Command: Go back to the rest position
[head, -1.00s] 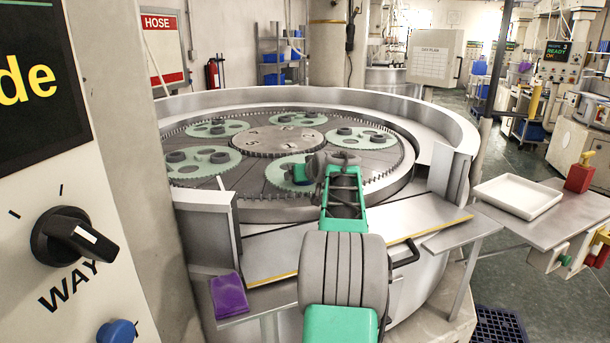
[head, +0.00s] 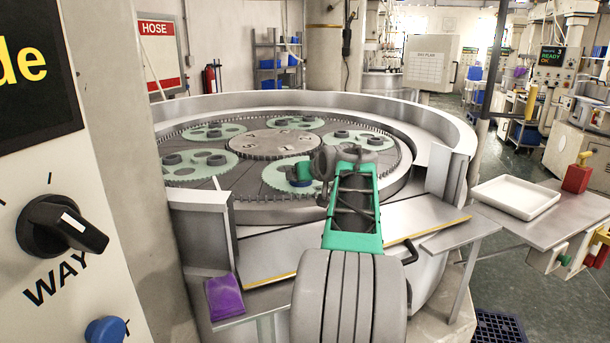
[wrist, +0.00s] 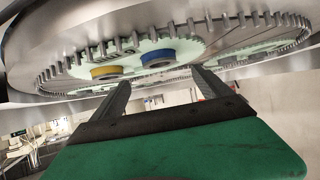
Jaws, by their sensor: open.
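My gripper (wrist: 160,80) is open, its two dark fingers apart and nothing between them in the wrist view. In the head view my green and grey arm reaches over the front of the round lapping machine; my fingers cannot be made out there. The toothed plate (head: 230,206) lies beyond the fingers, with a mint-green carrier (wrist: 185,50) holding a yellow ring (wrist: 105,72) and a blue ring (wrist: 158,57). The fingers look apart from both rings. In the head view a blue ring (head: 300,183) shows on the front right carrier (head: 275,178), partly hidden by my arm.
A steel rim (head: 440,115) surrounds the plate. A purple pad (head: 225,297) lies at the front left. A control panel (head: 45,185) stands close on the left. A white tray (head: 515,197) and a red block (head: 577,178) sit on the right side table (head: 545,228).

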